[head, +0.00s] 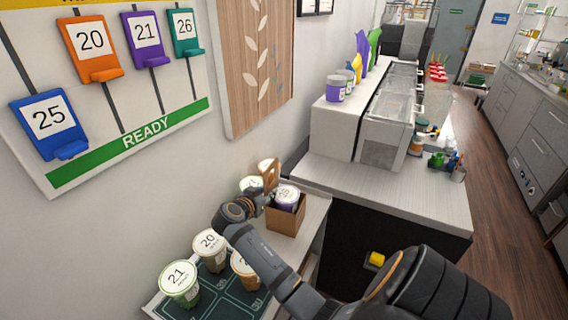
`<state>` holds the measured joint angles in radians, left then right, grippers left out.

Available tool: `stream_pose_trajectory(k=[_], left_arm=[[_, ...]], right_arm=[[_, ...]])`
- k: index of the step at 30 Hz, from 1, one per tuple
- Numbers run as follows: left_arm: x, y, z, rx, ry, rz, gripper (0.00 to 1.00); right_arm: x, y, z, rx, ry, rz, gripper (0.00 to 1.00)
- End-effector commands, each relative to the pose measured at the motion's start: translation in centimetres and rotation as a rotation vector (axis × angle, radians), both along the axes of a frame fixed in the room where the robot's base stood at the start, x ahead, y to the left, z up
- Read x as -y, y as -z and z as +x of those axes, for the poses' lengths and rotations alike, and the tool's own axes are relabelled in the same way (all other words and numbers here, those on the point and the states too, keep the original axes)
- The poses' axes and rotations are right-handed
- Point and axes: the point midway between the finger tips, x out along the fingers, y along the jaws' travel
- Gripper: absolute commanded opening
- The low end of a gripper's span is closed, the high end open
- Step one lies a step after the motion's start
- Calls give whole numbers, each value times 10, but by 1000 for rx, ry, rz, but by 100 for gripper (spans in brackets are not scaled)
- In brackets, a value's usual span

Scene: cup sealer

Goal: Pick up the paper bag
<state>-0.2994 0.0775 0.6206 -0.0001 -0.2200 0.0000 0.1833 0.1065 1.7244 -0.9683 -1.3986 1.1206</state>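The paper bag (287,219) is a small brown carrier with a raised handle piece (271,176). It stands on the light ledge by the wall. A cup with a white lid and purple side (287,196) sits in it. My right arm reaches in from the lower right. Its gripper (262,200) is at the bag's left side, close to the handle. The fingers are small and partly hidden, so I cannot tell whether they are open or touch the bag. My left gripper is not in view.
Lidded cups numbered 21 (179,283) and 20 (209,248) and an orange cup (244,268) stand on a dark green tray (232,300). A green-rimmed cup (250,184) is behind the bag. A white counter (400,190) with machines is to the right.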

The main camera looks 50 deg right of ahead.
Motion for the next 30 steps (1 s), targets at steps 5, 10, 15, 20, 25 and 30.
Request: stream_pose_trajectory(k=[5, 10, 15, 20, 25, 30], left_arm=[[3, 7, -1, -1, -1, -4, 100], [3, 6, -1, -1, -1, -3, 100], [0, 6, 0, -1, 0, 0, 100], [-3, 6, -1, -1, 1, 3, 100], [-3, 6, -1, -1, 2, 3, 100], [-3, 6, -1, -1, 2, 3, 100]], right_arm=[[20, 9, 8, 0, 1, -1, 29], [21, 10, 8, 1, -1, 1, 29], [21, 10, 8, 1, -1, 1, 14], [20, 9, 8, 1, -1, 1, 0], [20, 10, 8, 1, -1, 1, 0], [21, 8, 8, 2, -1, -2, 0]])
